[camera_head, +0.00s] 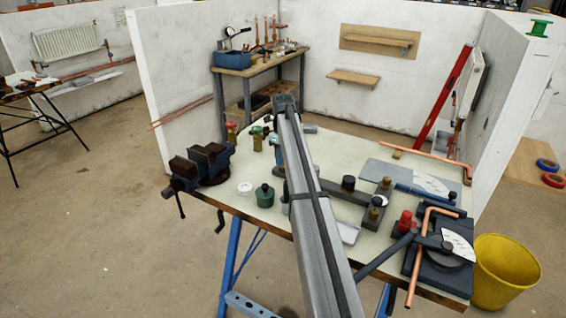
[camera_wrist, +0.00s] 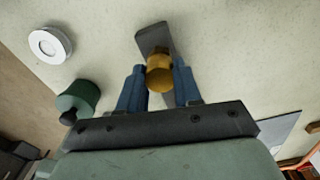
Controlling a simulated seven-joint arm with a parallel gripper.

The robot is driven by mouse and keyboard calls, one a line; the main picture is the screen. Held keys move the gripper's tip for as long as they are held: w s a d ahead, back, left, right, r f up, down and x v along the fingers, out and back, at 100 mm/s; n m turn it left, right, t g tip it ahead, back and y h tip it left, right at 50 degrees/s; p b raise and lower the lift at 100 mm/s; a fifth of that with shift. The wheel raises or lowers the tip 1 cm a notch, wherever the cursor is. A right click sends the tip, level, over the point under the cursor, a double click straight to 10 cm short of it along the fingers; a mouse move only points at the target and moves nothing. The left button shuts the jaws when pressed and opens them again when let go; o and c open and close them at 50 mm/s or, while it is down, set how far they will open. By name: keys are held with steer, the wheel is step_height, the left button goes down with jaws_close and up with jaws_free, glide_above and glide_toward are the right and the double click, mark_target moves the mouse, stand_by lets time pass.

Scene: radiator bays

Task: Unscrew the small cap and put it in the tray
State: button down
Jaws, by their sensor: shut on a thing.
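In the wrist view, my gripper (camera_wrist: 160,82) has its two blue fingers closed on the sides of a small round brass-coloured cap (camera_wrist: 159,74). A dark grey bar (camera_wrist: 152,38) lies behind and below the cap. I cannot tell whether the cap is still joined to anything below it. In the head view my own arm hides the gripper and the cap. A thin grey plate (camera_head: 347,232) lies by the bench's front edge; I cannot tell whether it is the tray.
A white ring-shaped piece (camera_wrist: 50,44) and a dark green container (camera_wrist: 78,98) stand left of my fingers. The workbench (camera_head: 225,193) also carries a vise (camera_head: 205,163), a dark fixture with knobs (camera_head: 345,196) and a pipe bender (camera_head: 440,255). A yellow bucket (camera_head: 505,272) stands right.

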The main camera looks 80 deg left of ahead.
steer(key=n, duration=1.9)
steer(key=shift+n, duration=0.4)
steer(key=n, duration=0.6)
steer(key=shift+n, duration=0.4)
steer(key=shift+r, duration=0.1)
steer(key=shift+r, duration=0.1)
steer(key=shift+r, duration=2.4)
